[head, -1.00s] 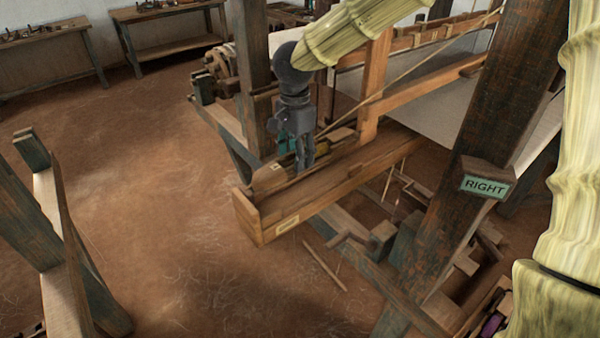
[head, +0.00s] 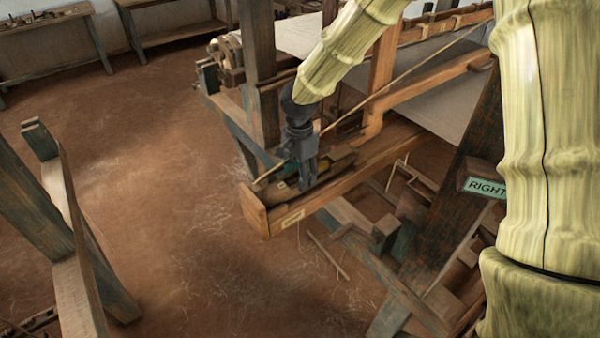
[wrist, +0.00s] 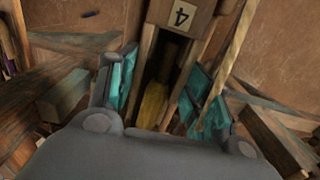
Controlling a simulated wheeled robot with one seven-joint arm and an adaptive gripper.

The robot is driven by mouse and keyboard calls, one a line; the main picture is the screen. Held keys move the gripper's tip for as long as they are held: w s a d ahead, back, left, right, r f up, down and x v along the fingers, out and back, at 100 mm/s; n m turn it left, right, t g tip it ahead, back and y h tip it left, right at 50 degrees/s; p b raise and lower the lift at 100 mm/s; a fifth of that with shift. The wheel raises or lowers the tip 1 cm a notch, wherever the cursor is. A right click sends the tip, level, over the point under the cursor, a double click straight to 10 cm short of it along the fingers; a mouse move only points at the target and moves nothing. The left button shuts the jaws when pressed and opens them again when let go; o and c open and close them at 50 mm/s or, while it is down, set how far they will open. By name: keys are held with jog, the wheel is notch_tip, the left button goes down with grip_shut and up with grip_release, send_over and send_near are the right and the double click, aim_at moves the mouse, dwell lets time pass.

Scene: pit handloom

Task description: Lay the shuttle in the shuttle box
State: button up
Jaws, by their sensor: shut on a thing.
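The shuttle is lengthwise at the trough, low behind the front wall. I cannot tell whether it touches the floor.
A slanting cord or thin stick (head: 400,88) passes close by my gripper. An upright post (head: 262,75) stands behind it, and a dark post with a RIGHT sign (head: 486,188) stands at the right.

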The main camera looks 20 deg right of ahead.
jog(key=shift+w+f, duration=0.1)
jog(key=shift+f, duration=0.35)
jog(key=shift+f, duration=0.1)
jog(key=o, duration=1.2)
notch_tip(320, 180, up, 12)
jog(key=b, duration=0.3)
jog(key=shift+s, duration=0.2)
